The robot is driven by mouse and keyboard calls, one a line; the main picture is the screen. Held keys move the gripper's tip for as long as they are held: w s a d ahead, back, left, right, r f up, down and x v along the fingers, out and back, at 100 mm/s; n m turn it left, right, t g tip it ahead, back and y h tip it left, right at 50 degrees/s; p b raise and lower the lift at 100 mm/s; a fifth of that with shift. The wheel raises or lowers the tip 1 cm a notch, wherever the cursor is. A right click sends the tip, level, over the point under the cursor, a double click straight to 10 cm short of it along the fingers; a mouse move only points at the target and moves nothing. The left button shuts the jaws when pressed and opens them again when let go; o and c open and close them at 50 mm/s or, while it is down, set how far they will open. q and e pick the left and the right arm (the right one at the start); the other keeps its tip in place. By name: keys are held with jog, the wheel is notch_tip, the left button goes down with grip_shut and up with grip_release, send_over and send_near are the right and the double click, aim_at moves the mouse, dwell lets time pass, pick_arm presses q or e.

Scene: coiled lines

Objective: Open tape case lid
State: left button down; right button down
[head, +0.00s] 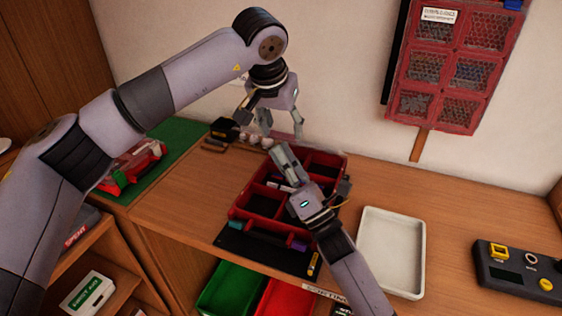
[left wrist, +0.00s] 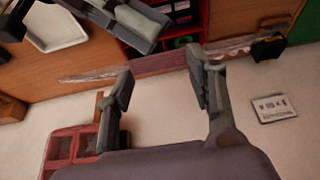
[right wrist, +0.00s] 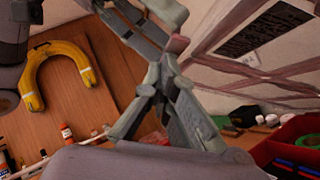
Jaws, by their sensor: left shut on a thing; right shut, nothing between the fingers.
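The red case (head: 234,211) with dark compartments sits on the wooden counter. Its far corner shows in the right wrist view (right wrist: 283,136). I cannot clearly make out a lid. My left gripper (head: 281,129) is above the case's far edge, pointing down. In the left wrist view its fingers (left wrist: 162,82) stand apart, and what they are shut on is not clear. My right gripper (head: 281,151) is over the case with its fingers together and empty; they meet in the right wrist view (right wrist: 158,82). Its arm hides the case's right part.
A red rack (head: 450,75) hangs on the wall. A dark mat (head: 244,242) lies before the case. Green (head: 228,291) and red bins (head: 284,300) are below the counter.

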pick_arm(q)
jog(key=shift+s+f, duration=0.2)
jog(key=shift+f, duration=0.5)
pick_arm(e)
jog(key=shift+w+d+r, duration=0.15)
jog(key=shift+d+r, duration=0.1)
jog(key=shift+r, duration=0.35)
pick_arm(q)
jog(key=c, duration=1.1)
grip_release()
jog(key=o, duration=0.4)
jog(key=shift+w+f, duration=0.15)
jog(key=shift+w, duration=0.1)
pick_arm(e)
jog(key=shift+w+f, duration=0.2)
jog(key=shift+w, duration=0.1)
jog(key=shift+f, duration=0.1)
